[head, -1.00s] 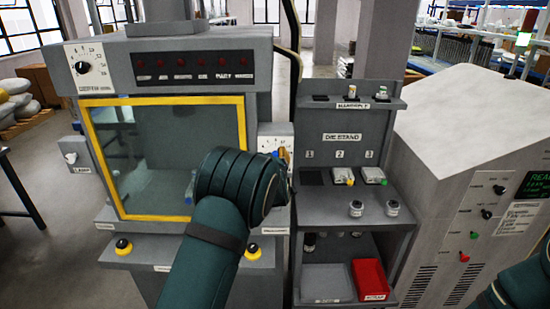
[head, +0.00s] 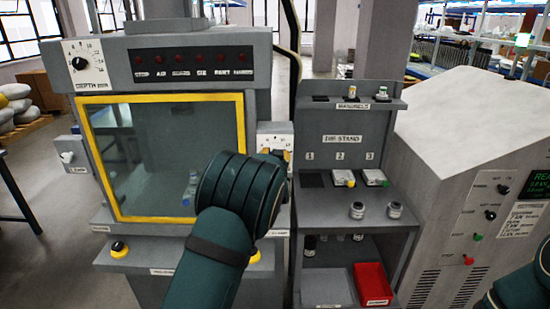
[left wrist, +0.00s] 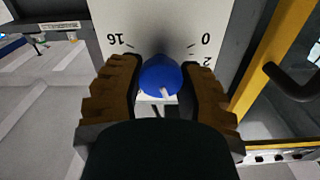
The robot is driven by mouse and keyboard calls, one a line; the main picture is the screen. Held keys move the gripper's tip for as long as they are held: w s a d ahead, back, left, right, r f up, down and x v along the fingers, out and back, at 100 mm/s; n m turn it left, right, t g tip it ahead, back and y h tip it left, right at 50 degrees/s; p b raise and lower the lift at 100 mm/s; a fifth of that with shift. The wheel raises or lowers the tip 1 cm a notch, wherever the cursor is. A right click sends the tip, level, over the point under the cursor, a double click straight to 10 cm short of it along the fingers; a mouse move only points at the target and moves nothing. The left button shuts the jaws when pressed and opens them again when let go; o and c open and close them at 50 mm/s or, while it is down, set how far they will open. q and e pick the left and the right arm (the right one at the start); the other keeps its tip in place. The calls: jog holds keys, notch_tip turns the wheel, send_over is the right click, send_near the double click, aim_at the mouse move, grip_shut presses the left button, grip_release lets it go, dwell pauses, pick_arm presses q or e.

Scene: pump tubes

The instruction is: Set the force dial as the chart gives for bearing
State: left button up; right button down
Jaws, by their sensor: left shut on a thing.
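The force dial is a blue knob (left wrist: 160,76) on a white plate (left wrist: 160,28) in the left wrist view. The numbers 16, 0 and 2 show around it, and a white mark shows on the knob's near edge. The setting it points to cannot be read. My left gripper (left wrist: 163,85) has its brown fingers on either side of the knob, shut on it. In the head view the white dial plate (head: 275,130) is right of the yellow-framed window, and my left arm hides most of the knob. A chart for bearing cannot be made out.
A depth dial (head: 79,63) is at the machine's upper left. The die stand (head: 342,140) with several small parts and a red bin (head: 372,284) stands right of my left arm. A grey cabinet (head: 470,130) with switches is farther right. My right arm shows at the lower right corner.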

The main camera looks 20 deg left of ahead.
pick_arm(q)
jog(key=shift+m, duration=0.5)
jog(key=o, duration=1.2)
jog(key=v, duration=1.2)
jog(key=shift+r, duration=0.1)
